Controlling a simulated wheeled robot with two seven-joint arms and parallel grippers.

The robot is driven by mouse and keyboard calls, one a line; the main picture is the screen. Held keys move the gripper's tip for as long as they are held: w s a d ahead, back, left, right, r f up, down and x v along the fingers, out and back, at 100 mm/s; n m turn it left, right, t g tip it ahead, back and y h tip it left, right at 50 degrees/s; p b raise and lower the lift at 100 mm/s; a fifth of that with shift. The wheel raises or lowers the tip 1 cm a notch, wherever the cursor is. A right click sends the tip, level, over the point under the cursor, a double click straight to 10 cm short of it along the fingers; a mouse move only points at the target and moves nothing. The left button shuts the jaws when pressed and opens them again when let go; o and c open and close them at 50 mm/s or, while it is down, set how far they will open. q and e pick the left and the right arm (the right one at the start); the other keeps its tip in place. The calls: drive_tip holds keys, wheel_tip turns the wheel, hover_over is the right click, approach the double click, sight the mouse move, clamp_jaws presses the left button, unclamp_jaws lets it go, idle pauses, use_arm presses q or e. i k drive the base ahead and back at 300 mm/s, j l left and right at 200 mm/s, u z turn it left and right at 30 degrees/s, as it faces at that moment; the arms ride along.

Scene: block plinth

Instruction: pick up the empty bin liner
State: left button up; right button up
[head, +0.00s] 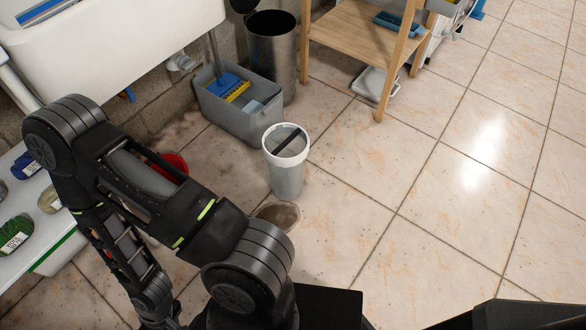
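A light grey cylinder with a white rim and a dark bar across its mouth (287,178) stands upright on the tiled floor near the middle of the head view. It looks like the bin liner; its inside is only partly visible and I see nothing heaped in it. My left arm fills the lower left of the view, left of and in front of the cylinder, with a clear gap between them. Neither gripper can be made out, and nothing is seen touching the cylinder.
A metal bin (274,62) stands open behind a grey bucket (236,115) holding a blue and yellow mop head. A brown round dish-like thing (278,212) lies close in front of the cylinder. A wooden shelf (350,32) stands at the back. The floor to the right is clear.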

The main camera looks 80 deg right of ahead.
sight(286, 145)
drive_tip(key=z, duration=4.6)
drive_tip(key=k+j, duration=0.1)
drive_tip(key=j, duration=0.2)
drive_tip(key=k+j, duration=0.15)
drive_tip(key=j, duration=0.15)
drive_tip(key=k+j, duration=0.1)
drive_tip(key=j, duration=0.25)
